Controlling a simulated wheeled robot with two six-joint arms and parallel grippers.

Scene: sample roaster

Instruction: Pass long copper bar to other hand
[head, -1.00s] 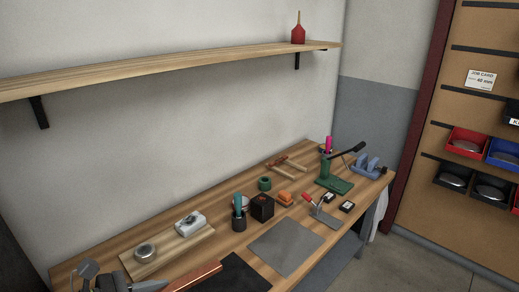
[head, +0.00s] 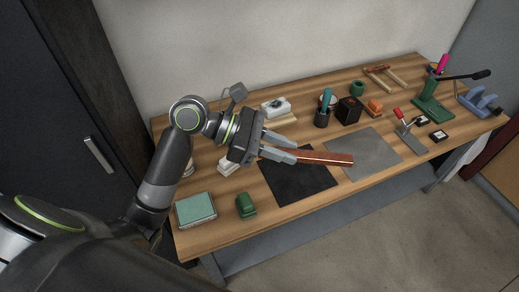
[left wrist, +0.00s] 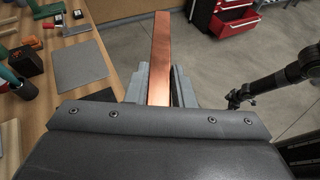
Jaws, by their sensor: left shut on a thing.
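The long copper bar (head: 325,157) juts out to the right from my left gripper (head: 282,148) in the head view. My left gripper is shut on one end of it, above the bench by the black mat. In the left wrist view the bar (left wrist: 160,60) runs straight forward between the fingers (left wrist: 158,88), with its far end free. A dark arm at the right of the left wrist view, which looks like my right one, ends in a small gripper (left wrist: 236,97). It is apart from the bar, and its jaws are too small to read.
The wooden bench (head: 285,217) carries a black mat (head: 298,183), a grey mat (head: 375,160), a green-topped box (head: 196,208), a green block (head: 245,205), a dark cup (head: 322,117) and a green lever press (head: 432,105). Open floor lies before the bench. Red drawers (left wrist: 232,20) stand beyond.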

